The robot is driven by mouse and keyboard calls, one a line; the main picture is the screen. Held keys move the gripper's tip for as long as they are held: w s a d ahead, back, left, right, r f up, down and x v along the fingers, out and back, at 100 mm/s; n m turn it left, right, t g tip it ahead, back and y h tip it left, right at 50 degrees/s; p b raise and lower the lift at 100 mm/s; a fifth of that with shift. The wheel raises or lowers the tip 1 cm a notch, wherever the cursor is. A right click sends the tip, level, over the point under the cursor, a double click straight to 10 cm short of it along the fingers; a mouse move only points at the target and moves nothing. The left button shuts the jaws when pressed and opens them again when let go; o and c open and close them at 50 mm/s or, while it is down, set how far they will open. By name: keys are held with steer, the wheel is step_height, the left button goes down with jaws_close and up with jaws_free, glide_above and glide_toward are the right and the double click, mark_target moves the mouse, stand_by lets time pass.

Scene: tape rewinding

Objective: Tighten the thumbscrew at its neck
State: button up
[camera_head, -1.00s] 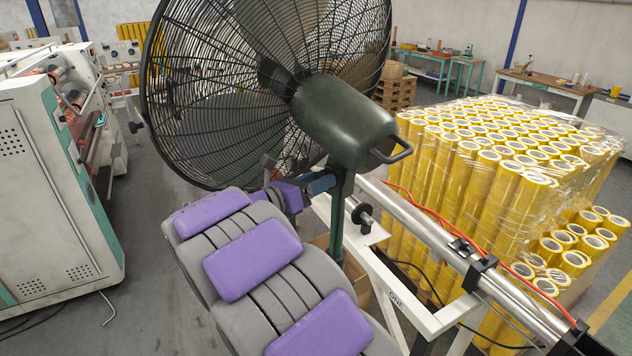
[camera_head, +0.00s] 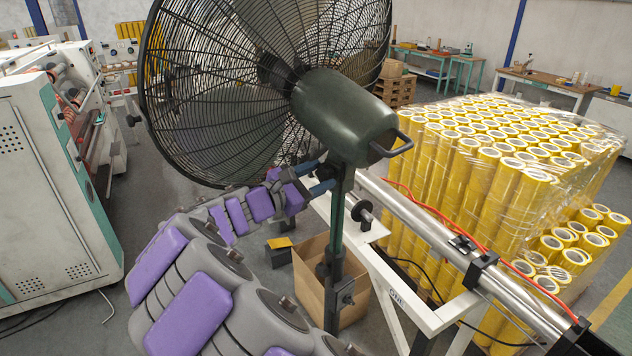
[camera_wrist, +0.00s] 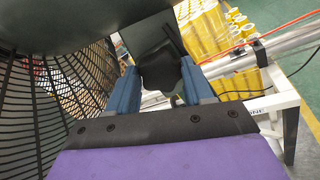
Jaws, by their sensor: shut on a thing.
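A large pedestal fan with a dark green motor housing (camera_head: 345,115) and black wire guard (camera_head: 215,95) stands in front of me. Its dark green post (camera_head: 338,225) rises to the neck under the housing. My gripper (camera_head: 318,178) is at the neck in the head view, coming from the left. In the wrist view its two blue fingers stand either side of a black lobed thumbscrew (camera_wrist: 160,68) and are shut on it. In the head view the thumbscrew is hidden by the fingers and post.
A white frame with a steel roller (camera_head: 430,240) stands close right of the post, with a red hose (camera_head: 425,207). An open cardboard box (camera_head: 310,280) lies below. Wrapped yellow tape rolls (camera_head: 480,170) fill the right; a white-green machine (camera_head: 55,190) stands left.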

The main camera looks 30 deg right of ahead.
steer(key=m+b, duration=0.1)
steer(key=m, duration=0.1)
steer(key=m+b, duration=0.2)
steer(key=m, duration=0.1)
steer(key=shift+f+m+b, duration=0.25)
steer(key=shift+m+b, duration=0.05)
steer(key=m+b, duration=0.4)
steer(key=m, duration=0.1)
steer(key=shift+m, duration=0.4)
steer(key=shift+s, duration=0.1)
steer(key=o, duration=1)
steer(key=shift+o, duration=0.2)
steer(key=p+v, duration=0.2)
steer(key=v, duration=1.5)
steer(key=shift+a, duration=0.3)
